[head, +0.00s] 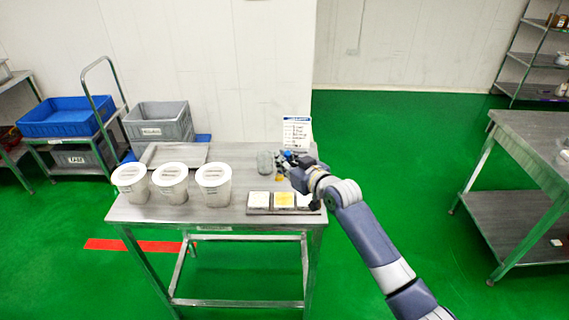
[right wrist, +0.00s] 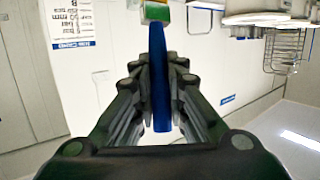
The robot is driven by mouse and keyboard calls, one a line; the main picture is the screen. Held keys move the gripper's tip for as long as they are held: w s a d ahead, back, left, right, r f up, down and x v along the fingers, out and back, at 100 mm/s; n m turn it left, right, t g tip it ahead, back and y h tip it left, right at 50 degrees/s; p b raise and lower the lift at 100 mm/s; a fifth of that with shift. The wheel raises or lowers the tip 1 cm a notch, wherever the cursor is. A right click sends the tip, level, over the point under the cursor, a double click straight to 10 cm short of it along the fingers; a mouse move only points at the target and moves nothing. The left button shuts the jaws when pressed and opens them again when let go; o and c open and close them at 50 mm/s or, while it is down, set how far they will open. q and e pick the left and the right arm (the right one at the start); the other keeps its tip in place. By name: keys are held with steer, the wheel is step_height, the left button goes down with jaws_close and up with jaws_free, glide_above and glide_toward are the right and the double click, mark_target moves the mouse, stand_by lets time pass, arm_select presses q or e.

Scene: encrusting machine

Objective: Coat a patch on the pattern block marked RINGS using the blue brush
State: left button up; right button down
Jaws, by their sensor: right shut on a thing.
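My right gripper (head: 285,161) is shut on the blue brush (right wrist: 161,90). In the right wrist view the blue handle runs between the two fingers (right wrist: 158,75), with a green and yellow end at the top edge. In the head view a small yellow tip (head: 279,178) hangs below the gripper, above the table and behind the blocks. Several pattern blocks sit in a row in a grey tray (head: 283,211): a white left block (head: 259,198), a yellow middle block (head: 284,199) and a right one partly hidden by my gripper. No RINGS marking is readable. My left gripper is out of view.
A clear glass jar (head: 265,162) stands just left of the gripper. Three white lidded tubs (head: 213,185) stand on the left of the metal table (head: 230,218). A flat tray (head: 172,153) lies behind them. A printed card (head: 297,131) stands at the back right.

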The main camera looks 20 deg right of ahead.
steer(key=shift+w+d+r+p, duration=0.1)
steer(key=shift+r+p, duration=0.5)
steer(key=shift+r, duration=0.35)
steer(key=shift+w+r+p, duration=0.1)
steer(key=shift+r+p, duration=0.65)
steer(key=shift+r, duration=0.25)
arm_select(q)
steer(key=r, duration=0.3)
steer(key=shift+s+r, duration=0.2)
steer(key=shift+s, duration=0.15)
